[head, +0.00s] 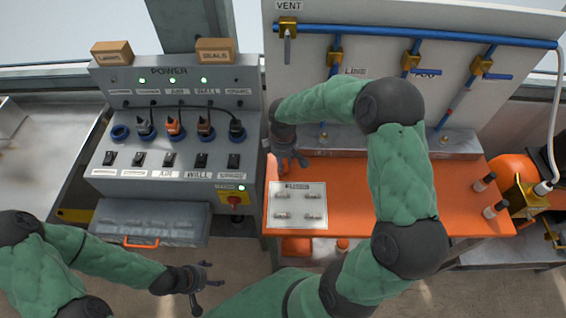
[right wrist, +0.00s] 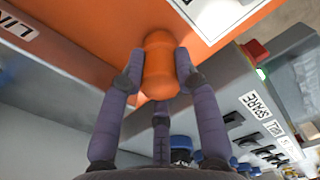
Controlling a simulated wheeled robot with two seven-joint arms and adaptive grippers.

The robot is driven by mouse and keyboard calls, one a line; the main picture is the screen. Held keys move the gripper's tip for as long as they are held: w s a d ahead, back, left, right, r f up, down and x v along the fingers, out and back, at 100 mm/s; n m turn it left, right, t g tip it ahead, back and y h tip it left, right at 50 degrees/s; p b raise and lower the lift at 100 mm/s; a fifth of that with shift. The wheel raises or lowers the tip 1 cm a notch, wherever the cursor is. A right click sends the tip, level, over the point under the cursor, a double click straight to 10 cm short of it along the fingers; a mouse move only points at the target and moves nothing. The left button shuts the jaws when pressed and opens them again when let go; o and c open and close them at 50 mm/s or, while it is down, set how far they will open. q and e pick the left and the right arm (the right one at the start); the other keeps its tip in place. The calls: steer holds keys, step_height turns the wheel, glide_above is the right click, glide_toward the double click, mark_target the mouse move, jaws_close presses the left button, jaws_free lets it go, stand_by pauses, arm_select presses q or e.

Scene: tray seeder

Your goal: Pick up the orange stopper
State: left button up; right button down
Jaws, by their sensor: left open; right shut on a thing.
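The orange stopper (right wrist: 160,66) is between the fingers of my right gripper (right wrist: 158,80) in the right wrist view. It is a rounded orange piece with a narrower waist. The fingers press on its sides, so the gripper is shut on it. The orange bench top (right wrist: 110,25) lies behind it; I cannot tell whether the stopper touches it. In the head view my right gripper (head: 288,160) is at the left back of the bench, beside the power panel, and the stopper cannot be made out there. My left gripper (head: 200,283) is open and empty, low in front of the panel.
The grey power panel (head: 180,185) with switches and plugs stands to the left. A white card (head: 298,188) with small parts lies on the bench. Blue pipes (head: 410,30) with brass valves run along the back board.

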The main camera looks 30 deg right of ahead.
steer(key=shift+r, duration=0.5)
steer(key=s+a+r+p, duration=0.3)
steer(key=s+a+r, duration=0.2)
steer(key=a+r, duration=0.6)
steer(key=shift+s+a+r, duration=0.15)
steer(key=shift+a+r, duration=0.15)
steer(key=shift+a, duration=0.7)
